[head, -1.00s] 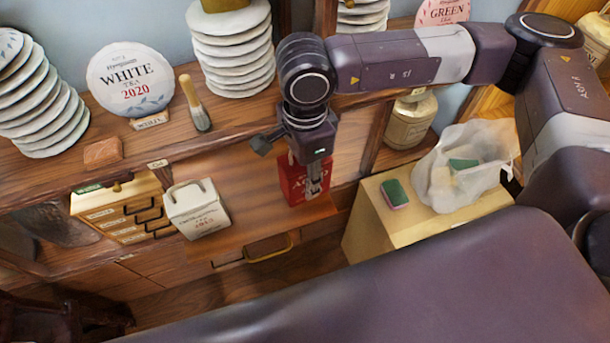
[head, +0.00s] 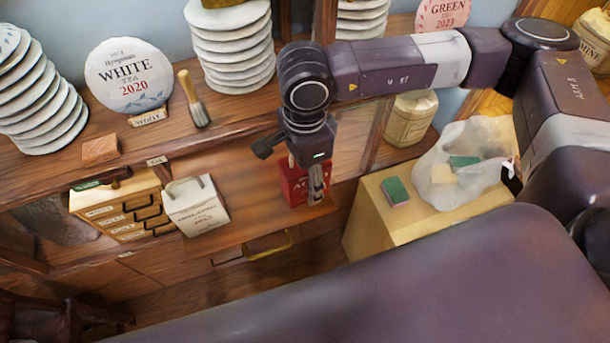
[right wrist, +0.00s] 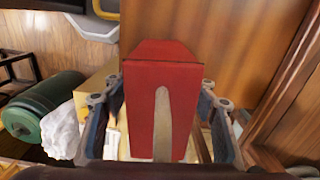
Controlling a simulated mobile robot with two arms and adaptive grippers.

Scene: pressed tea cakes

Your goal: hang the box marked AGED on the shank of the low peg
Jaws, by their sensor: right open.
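A red box (head: 293,181) stands on the wooden shelf under my right gripper; its pale lettering is mostly covered and seems to start with A. My right gripper (head: 316,186) points down in front of the box's right part. In the right wrist view the red box (right wrist: 142,105) lies between the spread fingers of the right gripper (right wrist: 161,100), with a pale tapered strip along its face. A white box with a handle (head: 197,212) is at the shelf's left end, its small lettering unclear. I cannot pick out the low peg. My left gripper is not in view.
Small labelled drawers (head: 125,212) are left of the white box. A WHITE TEA 2020 disc (head: 128,78), a brush (head: 194,98) and stacked discs (head: 232,50) stand on the upper shelf. A pale cabinet (head: 375,225) holds a sponge (head: 395,192) and a clear bag (head: 440,160).

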